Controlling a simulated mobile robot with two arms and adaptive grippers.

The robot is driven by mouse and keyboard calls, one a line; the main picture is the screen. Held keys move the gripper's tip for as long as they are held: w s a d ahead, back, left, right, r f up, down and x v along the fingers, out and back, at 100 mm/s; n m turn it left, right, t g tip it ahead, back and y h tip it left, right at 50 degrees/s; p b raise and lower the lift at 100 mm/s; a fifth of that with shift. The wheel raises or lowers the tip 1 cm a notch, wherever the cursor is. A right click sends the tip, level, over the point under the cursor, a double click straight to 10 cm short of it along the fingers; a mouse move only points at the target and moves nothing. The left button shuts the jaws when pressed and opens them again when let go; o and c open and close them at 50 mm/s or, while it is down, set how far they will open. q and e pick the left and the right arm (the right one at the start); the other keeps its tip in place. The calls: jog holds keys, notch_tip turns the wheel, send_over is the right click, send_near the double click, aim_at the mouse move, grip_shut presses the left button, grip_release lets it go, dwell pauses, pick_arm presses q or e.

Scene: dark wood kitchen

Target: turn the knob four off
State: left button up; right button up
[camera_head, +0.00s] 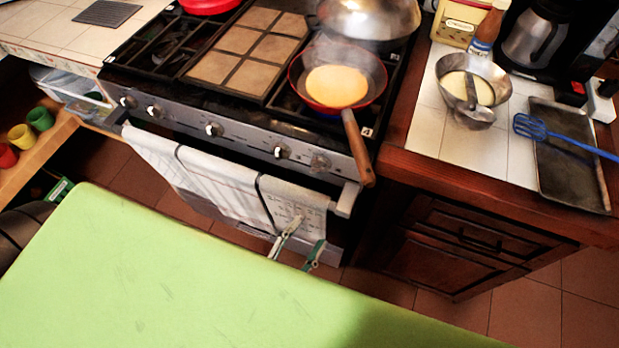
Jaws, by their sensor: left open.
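A paler, greyish knob (319,162) sits at the right end. No numbers on the knobs can be read, so I cannot tell which is knob four. My left gripper (310,230) is open and empty, in front of the towel and oven door, below the right-hand knobs and apart from them. Its arm is hidden. My right gripper is not in view.
A red pan (298,74) with a pancake (337,86) steams on the right front burner, its wooden handle (357,148) reaching past the panel's right end. A striped towel (205,180) hangs on the oven handle. The right counter holds a metal bowl (450,68) and dark tray (570,175).

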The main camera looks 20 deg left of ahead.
aim_at(317, 170)
pick_arm(q)
notch_tip(317, 170, up, 10)
jog(key=s+a+n+t+y, duration=0.1)
jog(key=a+n+t+y, duration=0.15)
jog(key=n, duration=0.75)
jog(key=shift+g, duration=0.45)
jog(key=w+p, duration=0.1)
jog(key=w, duration=0.3)
jog(key=w+p, duration=0.1)
jog(key=w, duration=0.2)
jog(key=w+p, duration=0.1)
jog(key=w, duration=0.3)
jog(key=shift+w+d+f+p, duration=0.1)
jog(key=shift+w+d+p, duration=0.15)
jog(key=shift+w+p, duration=0.15)
jog(key=shift+w+f, duration=0.1)
jog(key=shift+w, duration=0.35)
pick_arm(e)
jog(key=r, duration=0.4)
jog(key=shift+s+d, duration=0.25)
pick_arm(q)
jog(key=c, duration=1.1)
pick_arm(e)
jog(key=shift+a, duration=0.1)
